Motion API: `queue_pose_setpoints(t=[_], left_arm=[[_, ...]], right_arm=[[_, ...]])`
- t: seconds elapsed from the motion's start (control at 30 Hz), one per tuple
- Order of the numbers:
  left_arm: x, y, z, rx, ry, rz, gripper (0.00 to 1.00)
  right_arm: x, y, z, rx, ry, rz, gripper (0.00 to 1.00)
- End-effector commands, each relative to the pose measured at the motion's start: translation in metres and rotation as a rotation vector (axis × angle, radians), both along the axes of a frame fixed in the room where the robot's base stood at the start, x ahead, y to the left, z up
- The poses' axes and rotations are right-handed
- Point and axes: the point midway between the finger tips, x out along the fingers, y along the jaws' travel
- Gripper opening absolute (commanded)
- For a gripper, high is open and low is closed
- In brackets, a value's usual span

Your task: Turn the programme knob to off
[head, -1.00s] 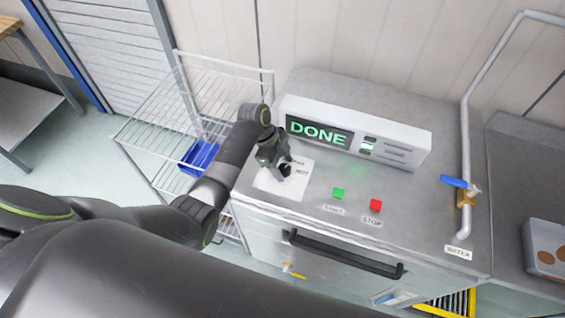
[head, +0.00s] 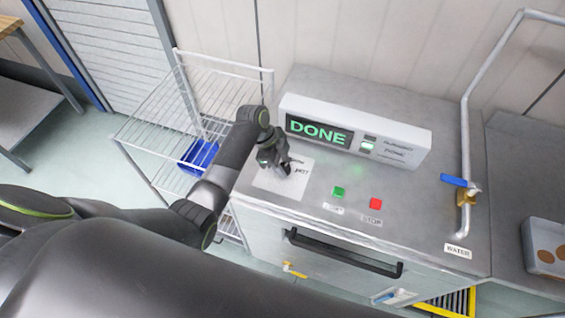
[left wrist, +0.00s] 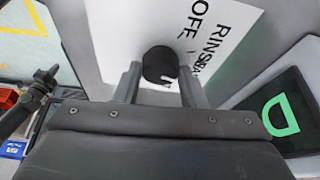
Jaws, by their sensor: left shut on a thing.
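The programme knob (left wrist: 160,66) is a short black round knob on a white label plate (head: 296,181) at the left of the machine's top. The words OFF and RINSE show on the plate in the left wrist view, with another word partly hidden by the knob. My left gripper (head: 283,169) is over the plate, and its two fingers (left wrist: 160,84) stand on either side of the knob, shut on it. The gripper mostly hides the knob in the head view. I cannot make out where the knob points.
The display (head: 318,133) reads DONE. A green button (head: 338,192) and a red button (head: 376,204) lie right of the plate. A door handle (head: 343,254) runs along the front. A blue-handled water valve (head: 455,181) and pipe stand at right, a wire rack (head: 160,115) at left.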

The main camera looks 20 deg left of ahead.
Motion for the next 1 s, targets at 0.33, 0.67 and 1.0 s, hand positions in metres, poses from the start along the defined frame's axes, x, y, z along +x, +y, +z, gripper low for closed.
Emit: queue_pose_setpoints(t=[0.33, 0.67, 1.0], left_arm=[[-0.002, -0.0009, 0.0004, -0.001, -0.002, 0.296, 0.14], [-0.0034, -0.002, 0.0008, -0.001, -0.003, 0.61, 0.14], [-0.0042, -0.0038, 0.0011, -0.002, -0.002, 0.933, 0.14]], right_arm=[[-0.0002, 0.0, 0.0001, 0.0, 0.0, 0.0, 0.0], [-0.0003, -0.0001, 0.0001, 0.0, 0.001, 0.0, 0.0], [-0.0003, -0.0001, 0.0001, 0.0, 0.001, 0.0, 0.0]])
